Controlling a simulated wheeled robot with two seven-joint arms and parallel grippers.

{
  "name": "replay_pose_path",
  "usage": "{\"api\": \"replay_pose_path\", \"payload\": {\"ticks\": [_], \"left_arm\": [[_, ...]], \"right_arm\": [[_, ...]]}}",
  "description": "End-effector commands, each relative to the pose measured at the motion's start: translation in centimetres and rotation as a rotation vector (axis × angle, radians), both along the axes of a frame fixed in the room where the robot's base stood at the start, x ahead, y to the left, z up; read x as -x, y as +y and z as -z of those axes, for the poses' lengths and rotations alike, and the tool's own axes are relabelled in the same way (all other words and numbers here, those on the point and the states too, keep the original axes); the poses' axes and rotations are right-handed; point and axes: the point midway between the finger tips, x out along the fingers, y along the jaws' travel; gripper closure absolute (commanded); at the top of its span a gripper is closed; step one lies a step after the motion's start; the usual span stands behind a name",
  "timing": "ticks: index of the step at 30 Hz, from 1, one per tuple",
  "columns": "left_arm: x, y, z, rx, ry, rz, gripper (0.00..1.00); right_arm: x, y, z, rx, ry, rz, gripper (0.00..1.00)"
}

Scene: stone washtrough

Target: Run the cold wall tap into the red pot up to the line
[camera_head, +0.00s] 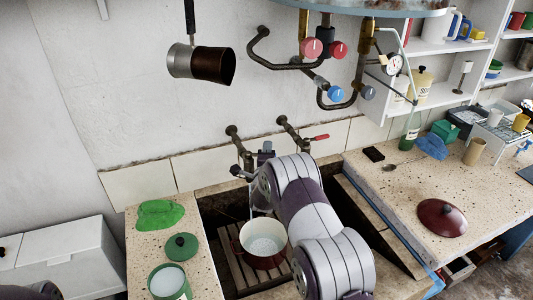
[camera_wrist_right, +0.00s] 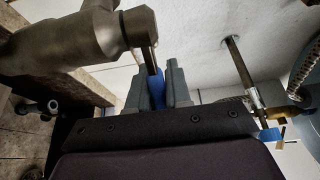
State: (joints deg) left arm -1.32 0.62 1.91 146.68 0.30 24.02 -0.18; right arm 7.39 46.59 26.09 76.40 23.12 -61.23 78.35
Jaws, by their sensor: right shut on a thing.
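The red pot (camera_head: 279,261) stands upright on wooden slats in the trough, its pale inside facing up. A pale, speckled surface shows inside it; I cannot make out the line. A faint whitish streak runs down towards the pot from the left wall tap (camera_head: 241,150); it looks like water. My right gripper (camera_head: 266,152) is at this tap, above the pot. In the right wrist view its fingers (camera_wrist_right: 157,92) are shut on the tap's blue lever (camera_wrist_right: 158,86), beside the metal tap body (camera_wrist_right: 72,48). My left gripper is out of view.
A second wall tap with a red lever (camera_head: 319,138) is to the right. Pipes with red and blue knobs (camera_head: 335,94) hang above. A green pot (camera_head: 168,281) and green lid (camera_head: 181,246) are on the left ledge; a dark red lid (camera_head: 441,217) lies on the right counter.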

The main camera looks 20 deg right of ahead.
Motion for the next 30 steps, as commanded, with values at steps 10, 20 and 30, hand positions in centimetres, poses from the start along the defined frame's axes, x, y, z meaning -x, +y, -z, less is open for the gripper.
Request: {"api": "replay_pose_path", "payload": {"ticks": [10, 20, 30], "left_arm": [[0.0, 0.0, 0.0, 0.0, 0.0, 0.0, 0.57], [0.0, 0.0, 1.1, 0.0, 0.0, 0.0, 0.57], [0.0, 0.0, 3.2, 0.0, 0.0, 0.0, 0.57]], "right_arm": [[0.0, 0.0, 0.1, -0.001, 0.003, -0.001, 0.61], [2.6, 1.5, 0.3, -0.001, 0.003, -0.004, 0.61], [9.7, 5.2, 0.2, -0.001, 0.002, -0.003, 0.61]]}}
